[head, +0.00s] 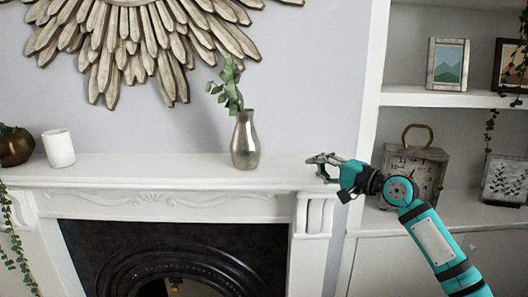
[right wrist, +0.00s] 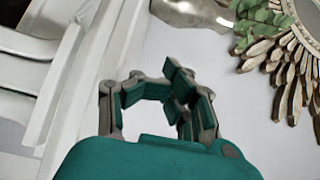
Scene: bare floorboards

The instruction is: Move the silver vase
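The silver vase (head: 245,143) stands upright on the white mantel, with a green leafy sprig (head: 228,85) in it. My right gripper (head: 314,167) is to the right of the vase, near the mantel's right end, with a clear gap between them. In the right wrist view the gripper's fingers (right wrist: 170,88) curve inward with nothing visible between them, and I cannot tell whether their tips meet. The vase (right wrist: 192,12) is beyond the fingers at the top, partly cut off, with its leaves (right wrist: 265,25) to the right. My left gripper is out of view.
The mantel (head: 140,168) also holds a white candle (head: 59,148) and a brown pot (head: 14,147) at the left. A sunburst ornament (head: 120,40) hangs above. Shelves with a clock (head: 415,172) and frames (head: 447,65) are at the right. The mantel between candle and vase is clear.

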